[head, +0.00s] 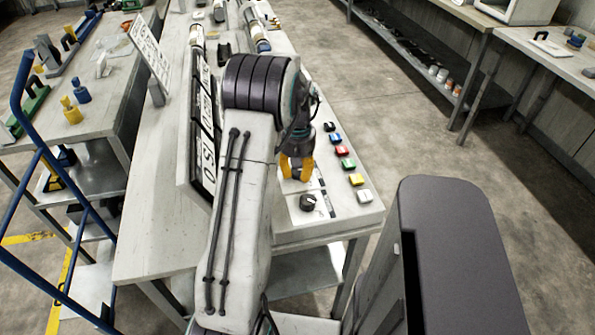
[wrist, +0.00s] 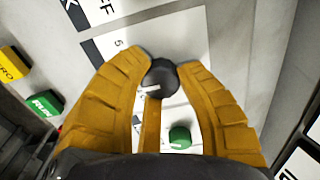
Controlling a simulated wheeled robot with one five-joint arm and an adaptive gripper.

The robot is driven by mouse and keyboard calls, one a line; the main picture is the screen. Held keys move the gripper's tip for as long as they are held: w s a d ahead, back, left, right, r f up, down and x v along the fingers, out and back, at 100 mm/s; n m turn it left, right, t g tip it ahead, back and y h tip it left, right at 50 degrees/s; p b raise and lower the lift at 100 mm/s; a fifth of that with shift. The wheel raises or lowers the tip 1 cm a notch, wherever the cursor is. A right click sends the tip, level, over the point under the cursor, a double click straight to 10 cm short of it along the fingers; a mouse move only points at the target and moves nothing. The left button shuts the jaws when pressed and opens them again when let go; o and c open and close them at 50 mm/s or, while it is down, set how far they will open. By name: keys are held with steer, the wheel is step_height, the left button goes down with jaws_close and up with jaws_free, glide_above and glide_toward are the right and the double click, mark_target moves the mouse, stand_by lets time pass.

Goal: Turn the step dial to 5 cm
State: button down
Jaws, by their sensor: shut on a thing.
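A round black dial (wrist: 162,74) sits on a white label plate in the wrist view. A short pale mark on it points to the left. My gripper (wrist: 165,82) has its yellow fingers on either side of the dial, shut on it.
A green knob (wrist: 180,137) stands just below the dial in the wrist view. Another black knob (head: 308,203) stands nearer the bench's front edge. Coloured buttons, including a red one (head: 342,150), line the right side. An upright lettered board (head: 204,140) stands left of my arm.

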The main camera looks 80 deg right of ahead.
steer(key=shift+a+f, duration=0.15)
steer(key=m, duration=0.4)
steer(key=shift+a+f+m+b, duration=0.1)
steer(key=shift+m+b, duration=0.2)
steer(key=shift+m, duration=2.1)
steer(key=c, duration=1.3)
jaws_free()
steer(key=shift+c, duration=0.2)
steer(key=o, duration=0.5)
steer(key=shift+w, duration=0.1)
steer(key=shift+d+r, duration=0.2)
steer(key=shift+r, duration=0.1)
